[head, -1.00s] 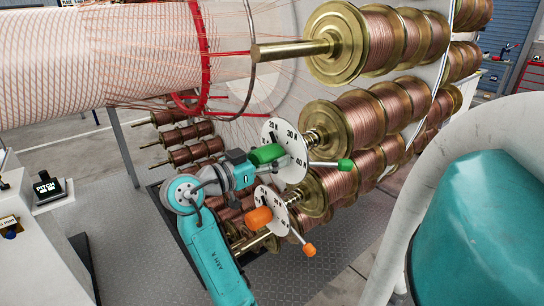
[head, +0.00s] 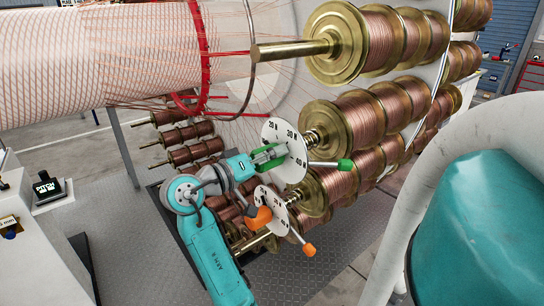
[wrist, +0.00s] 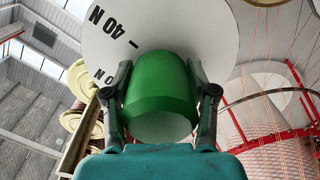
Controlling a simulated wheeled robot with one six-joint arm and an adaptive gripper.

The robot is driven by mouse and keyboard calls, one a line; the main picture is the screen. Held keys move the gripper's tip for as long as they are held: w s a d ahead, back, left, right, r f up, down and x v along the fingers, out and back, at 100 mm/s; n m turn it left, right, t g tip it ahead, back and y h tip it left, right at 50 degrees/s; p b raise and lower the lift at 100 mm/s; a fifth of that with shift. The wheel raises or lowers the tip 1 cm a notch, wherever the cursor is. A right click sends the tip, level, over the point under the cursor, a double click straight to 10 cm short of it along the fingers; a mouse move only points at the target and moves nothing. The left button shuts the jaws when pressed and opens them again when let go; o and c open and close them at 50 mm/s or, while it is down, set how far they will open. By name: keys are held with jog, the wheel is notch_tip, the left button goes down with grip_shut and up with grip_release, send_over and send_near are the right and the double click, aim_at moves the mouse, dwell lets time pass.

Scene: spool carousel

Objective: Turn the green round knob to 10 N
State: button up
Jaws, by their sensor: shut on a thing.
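The green round knob (wrist: 160,95) fills the middle of the wrist view, with a finger of my gripper (wrist: 160,72) on each side of it. My gripper is shut on it. In the head view, my gripper (head: 270,156) hides much of the knob, and green (head: 257,171) shows around the fingers. Behind it is a white dial disc (head: 289,128) marked 20 N, 30 N and 40 N. In the wrist view, 40 N stands on the disc (wrist: 175,25) at upper left. I see no 10 N mark, and cannot tell the knob's setting.
An orange knob (head: 262,219) on a second dial (head: 273,203) sits close below my gripper. A green-tipped lever (head: 344,165) and an orange-tipped lever (head: 309,250) stick out to the right. Copper spools (head: 357,118) crowd the right side; red threads run above.

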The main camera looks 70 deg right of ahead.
jog(key=shift+n, duration=0.7)
jog(key=o, duration=1.2)
jog(key=shift+a, duration=0.1)
jog(key=v, duration=1.2)
